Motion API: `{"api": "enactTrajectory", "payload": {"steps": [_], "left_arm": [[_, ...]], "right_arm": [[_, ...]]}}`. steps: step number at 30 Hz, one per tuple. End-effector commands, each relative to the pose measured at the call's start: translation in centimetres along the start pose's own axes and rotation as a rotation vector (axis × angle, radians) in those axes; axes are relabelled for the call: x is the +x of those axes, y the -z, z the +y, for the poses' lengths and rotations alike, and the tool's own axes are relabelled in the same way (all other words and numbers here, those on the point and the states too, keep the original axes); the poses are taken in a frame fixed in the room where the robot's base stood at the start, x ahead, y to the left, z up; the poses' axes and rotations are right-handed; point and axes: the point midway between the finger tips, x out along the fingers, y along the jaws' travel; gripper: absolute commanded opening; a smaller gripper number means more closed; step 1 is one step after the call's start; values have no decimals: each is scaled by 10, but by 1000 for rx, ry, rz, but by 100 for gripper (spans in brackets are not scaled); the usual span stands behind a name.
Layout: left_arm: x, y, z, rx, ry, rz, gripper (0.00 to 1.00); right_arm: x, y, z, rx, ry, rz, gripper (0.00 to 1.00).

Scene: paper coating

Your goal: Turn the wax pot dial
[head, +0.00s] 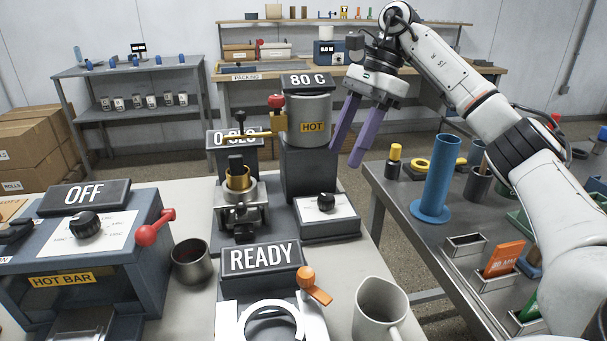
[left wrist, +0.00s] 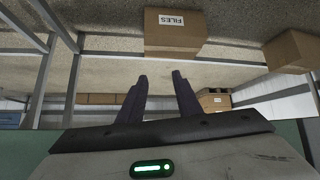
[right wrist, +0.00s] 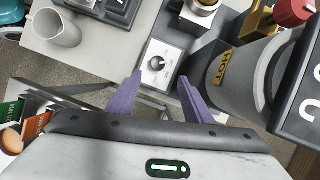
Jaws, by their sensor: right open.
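The wax pot (head: 308,122) is a grey cylinder with a yellow HOT label, under a sign reading 80 C (head: 307,81). Its black dial (head: 326,202) sits on a white plate on the base at the pot's lower right. The dial also shows in the right wrist view (right wrist: 157,64), with a white pointer mark. My right gripper (head: 346,152) is open and empty, beside the pot and above the dial. In the right wrist view the dial appears between the purple fingertips (right wrist: 160,78), apart from them. My left gripper (left wrist: 160,76) is open and empty in the left wrist view, outside the head view.
A hot bar box (head: 90,245) with an OFF sign stands at the left. A READY sign (head: 261,258), a dark cup (head: 191,262) and a pale mug (head: 378,308) are at the front. A blue cylinder (head: 436,180) stands on the right table. Boxes show in the left wrist view (left wrist: 172,38).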

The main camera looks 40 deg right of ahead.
Motion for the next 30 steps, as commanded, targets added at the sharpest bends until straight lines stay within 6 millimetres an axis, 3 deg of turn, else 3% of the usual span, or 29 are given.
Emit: {"api": "enactTrajectory", "payload": {"steps": [9, 16, 21, 30], "left_arm": [[5, -27, 4, -3, -6, -39, 31], [7, -24, 4, -5, -9, -27, 31], [7, -22, 4, -5, -9, -23, 31], [8, -21, 4, -5, -9, -21, 31]], "right_arm": [[52, 2, 1, 0, -5, 3, 46], [88, 1, 1, 0, -3, 1, 46], [100, 0, 1, 0, -2, 0, 46], [102, 0, 0, 0, -1, 0, 46]]}}
